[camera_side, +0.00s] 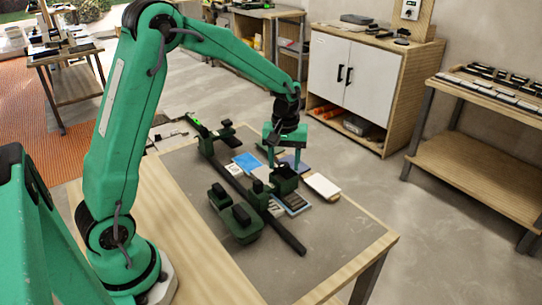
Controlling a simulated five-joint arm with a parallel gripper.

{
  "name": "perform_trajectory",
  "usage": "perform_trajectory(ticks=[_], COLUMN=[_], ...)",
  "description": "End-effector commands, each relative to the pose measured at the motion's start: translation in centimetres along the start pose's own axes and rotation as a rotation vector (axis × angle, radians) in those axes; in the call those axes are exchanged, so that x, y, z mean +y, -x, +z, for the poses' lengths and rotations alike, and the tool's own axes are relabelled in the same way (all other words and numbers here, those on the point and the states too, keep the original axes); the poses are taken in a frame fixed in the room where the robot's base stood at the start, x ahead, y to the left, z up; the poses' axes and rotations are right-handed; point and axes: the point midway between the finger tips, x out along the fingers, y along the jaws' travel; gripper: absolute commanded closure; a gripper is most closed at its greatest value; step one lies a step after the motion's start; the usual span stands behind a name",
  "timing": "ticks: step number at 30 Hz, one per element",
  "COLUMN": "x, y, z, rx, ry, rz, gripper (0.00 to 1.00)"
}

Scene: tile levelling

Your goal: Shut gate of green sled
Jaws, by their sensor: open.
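A dark rail (230,179) runs diagonally across the grey work mat. A dark green sled-like body (240,226) with black knobs sits at its near left side. Another dark green block (286,180) stands at the rail's right, and a third dark green part (207,146) is near its far end. I cannot tell which of these is the green sled, and its gate is too small to make out. My gripper (284,162) points down, open, above or just behind the right green block. Whether it touches anything is unclear.
A blue tile (246,161), a second blue tile (301,164) beside my gripper, a grey-blue tile (295,205) and a white tile (323,186) lie around the rail. The mat's front right part (345,226) is clear. A white cabinet (340,68) stands behind.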

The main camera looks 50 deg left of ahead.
Motion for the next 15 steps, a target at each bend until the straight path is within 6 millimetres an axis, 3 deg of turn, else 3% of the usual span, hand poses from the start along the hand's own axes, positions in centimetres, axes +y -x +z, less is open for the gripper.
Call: perform_trajectory(ticks=[15], x=[0.0], y=[6.1], z=[-0.1], rx=[0.003], ry=[0.001], rz=[0.003], gripper=[0.5])
